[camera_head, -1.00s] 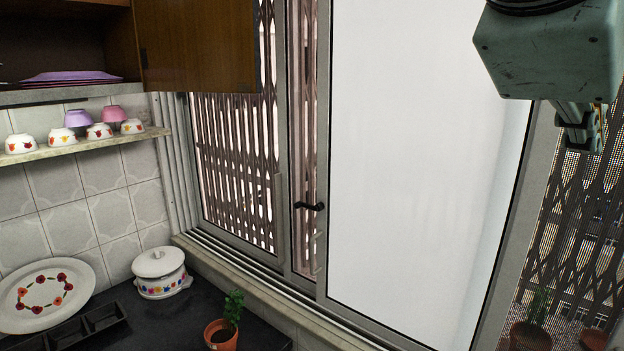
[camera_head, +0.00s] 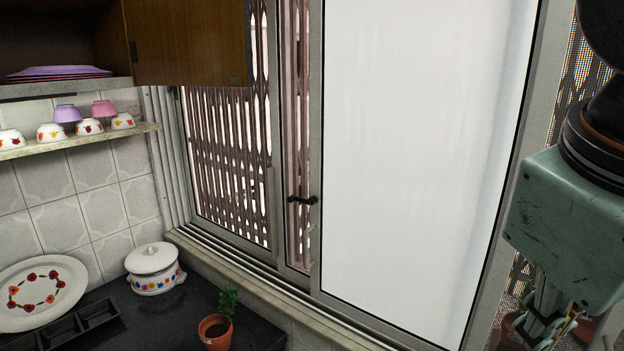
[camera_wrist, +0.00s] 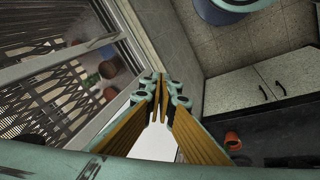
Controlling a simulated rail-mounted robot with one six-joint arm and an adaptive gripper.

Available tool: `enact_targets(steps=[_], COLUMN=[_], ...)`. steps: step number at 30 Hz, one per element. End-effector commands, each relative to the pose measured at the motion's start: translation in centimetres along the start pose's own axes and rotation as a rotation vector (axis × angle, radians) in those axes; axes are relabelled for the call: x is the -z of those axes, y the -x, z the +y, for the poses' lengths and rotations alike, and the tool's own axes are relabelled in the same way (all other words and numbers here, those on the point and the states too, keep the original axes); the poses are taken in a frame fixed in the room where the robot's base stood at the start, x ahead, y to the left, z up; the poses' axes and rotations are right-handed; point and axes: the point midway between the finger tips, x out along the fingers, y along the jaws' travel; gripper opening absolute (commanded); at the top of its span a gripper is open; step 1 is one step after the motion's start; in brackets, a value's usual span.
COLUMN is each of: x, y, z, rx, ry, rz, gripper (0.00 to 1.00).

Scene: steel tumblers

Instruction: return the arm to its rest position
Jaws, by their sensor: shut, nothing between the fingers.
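My gripper (camera_head: 545,328) hangs at the right edge of the head view, below its pale green housing, with its fingers pointing down. It is in front of the right part of the window, and nothing hangs from it. In the wrist view my gripper (camera_wrist: 160,86) shows its two fingers with orange-yellow pads brought together at the tips, with no object between them. No steel tumbler can be made out in either view.
The white window panel (camera_head: 415,150) stands left of my gripper. A potted plant (camera_head: 217,328), a lidded pot (camera_head: 155,269) and a plate (camera_head: 40,293) are on the dark counter at lower left. Bowls (camera_head: 68,114) line a shelf below the open cupboard (camera_head: 185,45).

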Motion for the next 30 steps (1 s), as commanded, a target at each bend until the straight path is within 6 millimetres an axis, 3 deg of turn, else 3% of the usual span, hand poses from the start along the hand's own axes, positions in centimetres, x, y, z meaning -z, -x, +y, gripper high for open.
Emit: enact_targets(steps=[6, 13, 30], x=[-0.8, -0.7, -0.6], y=[-1.6, -2.4, -2.6], z=[-3.0, -5.1, -5.7], rx=[0.108, 0.185, 0.210], ry=[-0.143, -0.263, -0.304], rz=[0.036, 0.073, 0.088], gripper=[0.00, 0.00, 0.00])
